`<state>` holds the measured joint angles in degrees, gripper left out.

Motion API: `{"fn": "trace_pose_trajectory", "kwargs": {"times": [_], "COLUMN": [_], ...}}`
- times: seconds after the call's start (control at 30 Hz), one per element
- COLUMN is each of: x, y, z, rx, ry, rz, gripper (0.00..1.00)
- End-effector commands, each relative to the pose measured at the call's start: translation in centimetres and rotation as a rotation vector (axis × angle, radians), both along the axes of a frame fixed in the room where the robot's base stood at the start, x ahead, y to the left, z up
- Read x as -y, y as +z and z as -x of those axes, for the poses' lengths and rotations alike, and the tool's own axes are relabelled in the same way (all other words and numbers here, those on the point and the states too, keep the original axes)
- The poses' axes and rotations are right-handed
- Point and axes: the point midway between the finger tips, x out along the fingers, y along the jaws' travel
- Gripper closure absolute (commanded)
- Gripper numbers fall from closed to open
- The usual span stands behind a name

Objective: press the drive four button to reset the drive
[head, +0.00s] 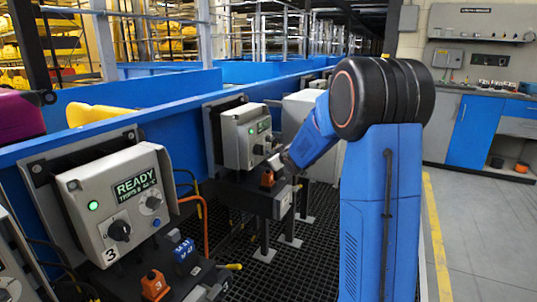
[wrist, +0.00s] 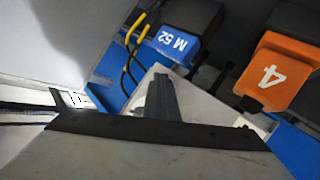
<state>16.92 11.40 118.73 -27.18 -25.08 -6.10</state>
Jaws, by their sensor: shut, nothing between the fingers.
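The farther grey control box (head: 246,135) stands on the blue conveyor side, with a small green display and knobs too small to read. An orange block (head: 267,179) sits below it; the wrist view shows an orange block marked 4 (wrist: 272,72). My gripper (head: 277,162) is at the lower right of that box, partly hidden by my arm; I cannot tell whether it touches. In the wrist view my gripper (wrist: 160,78) shows as dark fingers closed together with nothing between them. The drive four button cannot be made out in either view.
The nearer grey box marked 3 (head: 120,205) shows READY, a green lamp, a black knob and a blue button. Below it are an orange block (head: 154,285) and blue block. A blue M 52 block (wrist: 178,43) lies near my fingers. Clear floor is at right.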

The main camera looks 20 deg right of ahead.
Motion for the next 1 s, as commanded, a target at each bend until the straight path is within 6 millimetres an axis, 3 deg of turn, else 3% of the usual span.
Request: {"fn": "trace_pose_trajectory", "kwargs": {"times": [0.77,1.0], "x": [1.1,2.2], "y": [0.0,0.1], "z": [1.4,2.7], "rx": [0.000,0.001], "ry": [0.000,-0.001], "rz": [0.000,0.002], "gripper": [1.00,1.00]}}
